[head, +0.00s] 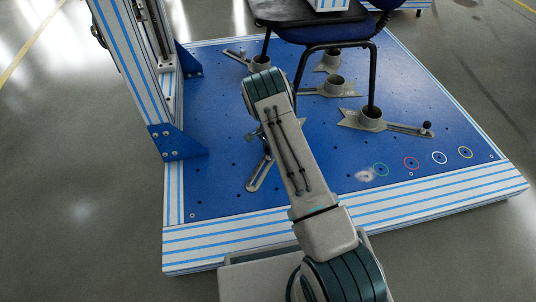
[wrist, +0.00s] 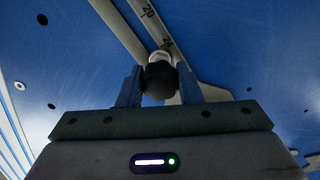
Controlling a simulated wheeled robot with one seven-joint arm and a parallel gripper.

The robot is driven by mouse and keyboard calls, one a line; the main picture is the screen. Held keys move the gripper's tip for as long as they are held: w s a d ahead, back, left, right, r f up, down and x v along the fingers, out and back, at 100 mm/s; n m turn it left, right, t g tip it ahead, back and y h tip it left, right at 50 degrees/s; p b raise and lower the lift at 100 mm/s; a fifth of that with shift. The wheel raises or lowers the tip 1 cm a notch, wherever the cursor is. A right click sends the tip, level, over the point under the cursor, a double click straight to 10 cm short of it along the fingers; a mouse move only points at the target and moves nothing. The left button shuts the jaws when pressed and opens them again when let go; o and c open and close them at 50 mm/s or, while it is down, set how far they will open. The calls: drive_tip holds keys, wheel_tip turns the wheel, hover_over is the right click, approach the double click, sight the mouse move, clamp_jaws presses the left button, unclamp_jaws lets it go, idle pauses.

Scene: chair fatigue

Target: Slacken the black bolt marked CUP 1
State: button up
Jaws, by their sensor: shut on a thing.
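In the wrist view my gripper (wrist: 160,84) has its two fingers on either side of a round black bolt head (wrist: 159,79), shut on it. A pale metal collar shows just beyond the bolt head. The bolt sits at a slotted grey bar with a printed scale (wrist: 150,22). In the head view my own arm hides the gripper and this bolt. A slotted grey clamp bar (head: 260,172) sticks out to the left below my arm. No CUP 1 marking is legible.
A blue perforated platform (head: 330,160) carries a chair (head: 325,32) with its legs at several grey cups (head: 371,119). Another black bolt (head: 427,127) stands on the right clamp. A striped upright frame (head: 135,70) rises at left. Coloured rings (head: 411,163) mark the front right.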

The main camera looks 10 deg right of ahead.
drive_tip(key=n, duration=0.3)
drive_tip(key=shift+n, duration=0.6)
drive_tip(key=n, duration=0.2)
drive_tip(key=shift+n, duration=0.4)
drive_tip(key=n, duration=0.4)
